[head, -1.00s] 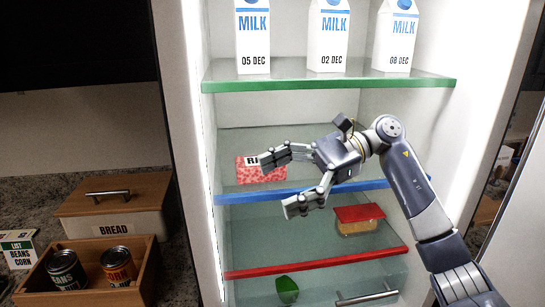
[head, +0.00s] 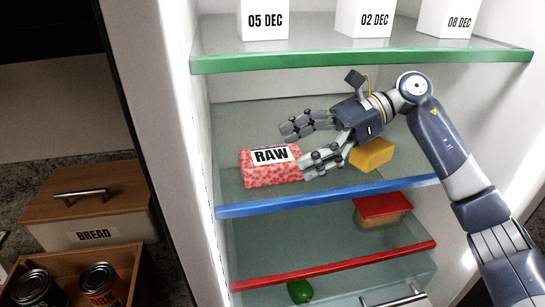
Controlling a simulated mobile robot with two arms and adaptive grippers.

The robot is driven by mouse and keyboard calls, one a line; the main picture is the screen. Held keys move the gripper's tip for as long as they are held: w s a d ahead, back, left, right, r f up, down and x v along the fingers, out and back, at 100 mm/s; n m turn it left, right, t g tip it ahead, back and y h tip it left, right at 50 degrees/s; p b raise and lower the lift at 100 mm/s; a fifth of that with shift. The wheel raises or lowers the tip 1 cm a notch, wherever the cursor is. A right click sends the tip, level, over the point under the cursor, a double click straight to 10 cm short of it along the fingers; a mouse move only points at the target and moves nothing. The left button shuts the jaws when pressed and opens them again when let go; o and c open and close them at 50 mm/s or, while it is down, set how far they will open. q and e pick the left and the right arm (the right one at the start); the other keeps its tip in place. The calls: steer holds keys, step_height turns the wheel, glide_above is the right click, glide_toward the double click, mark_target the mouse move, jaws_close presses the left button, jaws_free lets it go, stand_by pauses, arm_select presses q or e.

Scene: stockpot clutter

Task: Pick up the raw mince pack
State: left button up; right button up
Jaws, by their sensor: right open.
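The raw mince pack (head: 262,176), pink-red with a white RAW label, lies on the blue-edged middle shelf (head: 330,197) of the fridge, toward the left. My right gripper (head: 296,152) comes in from the right, open and empty, its fingers pointing left. Its fingertips are at the pack's right end, and the lower finger overlaps the pack's right edge in the picture. I cannot tell whether they touch. My left gripper is not in view.
A yellow block (head: 372,155) sits on the same shelf, partly behind my gripper. The green-edged shelf (head: 360,57) with milk cartons (head: 264,20) is above. Below are a red-lidded container (head: 383,208), a red-edged shelf (head: 335,266) and a green item (head: 300,291). The fridge's left wall is close to the pack.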

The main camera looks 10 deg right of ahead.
mark_target(277, 154)
steer(key=shift+s+a+f, duration=0.1)
steer(key=shift+a, duration=0.35)
steer(key=p+x, duration=0.2)
steer(key=w+p+x, duration=0.1)
steer(key=x, duration=0.2)
steer(key=shift+p, duration=0.35)
steer(key=shift+a, duration=0.25)
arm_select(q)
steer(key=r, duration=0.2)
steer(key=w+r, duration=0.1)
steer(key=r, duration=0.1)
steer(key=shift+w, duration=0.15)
arm_select(e)
steer(key=shift+c, duration=0.8)
steer(key=c, duration=1.3)
